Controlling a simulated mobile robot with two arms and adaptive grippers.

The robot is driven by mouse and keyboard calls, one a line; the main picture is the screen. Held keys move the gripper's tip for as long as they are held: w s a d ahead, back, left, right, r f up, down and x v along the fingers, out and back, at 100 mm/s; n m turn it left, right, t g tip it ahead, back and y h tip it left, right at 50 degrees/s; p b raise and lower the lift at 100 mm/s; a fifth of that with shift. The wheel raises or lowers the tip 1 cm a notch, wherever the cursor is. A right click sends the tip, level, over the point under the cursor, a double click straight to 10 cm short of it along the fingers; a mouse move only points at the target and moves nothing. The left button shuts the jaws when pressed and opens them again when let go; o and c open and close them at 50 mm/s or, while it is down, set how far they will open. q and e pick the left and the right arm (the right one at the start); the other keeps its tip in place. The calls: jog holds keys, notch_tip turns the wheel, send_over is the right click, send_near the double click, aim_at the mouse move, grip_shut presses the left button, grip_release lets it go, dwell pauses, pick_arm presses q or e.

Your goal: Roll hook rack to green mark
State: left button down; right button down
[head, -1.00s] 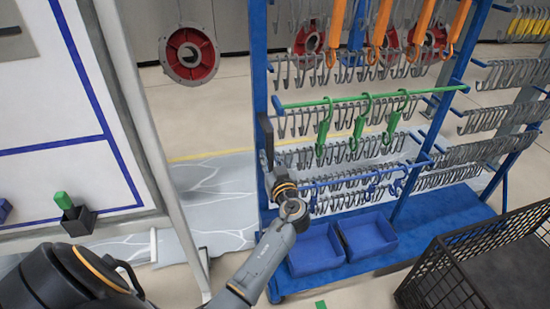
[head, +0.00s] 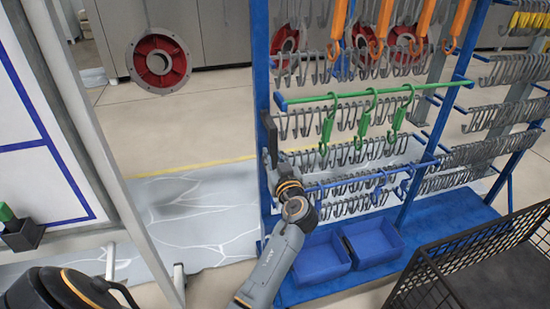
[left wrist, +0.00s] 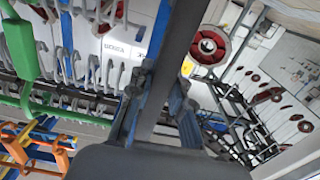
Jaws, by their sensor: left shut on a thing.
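The hook rack (head: 262,75) has a blue frame, rows of grey hooks and a blue base (head: 440,215). Green hooks (head: 367,120) and orange hooks (head: 384,20) hang on its front. My left gripper (head: 272,160) is at the rack's left post, shut on the dark upright handle (head: 269,135). In the left wrist view the dark handle bar (left wrist: 178,60) runs up between the fingers of the gripper (left wrist: 155,108). My right gripper is out of view. No green floor mark shows now.
A black wire crate (head: 480,255) stands close at the right front of the rack. Two blue bins (head: 372,242) sit on the rack base. A white board (head: 45,140) on a grey frame is at left. A cracked pale floor patch (head: 190,215) lies between board and rack.

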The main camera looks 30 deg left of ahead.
pick_arm(q)
jog(key=shift+s+a, duration=0.2)
jog(key=c, duration=1.2)
grip_release()
jog(key=shift+s+d, duration=0.1)
jog(key=shift+d, duration=0.15)
jog(key=v, duration=0.7)
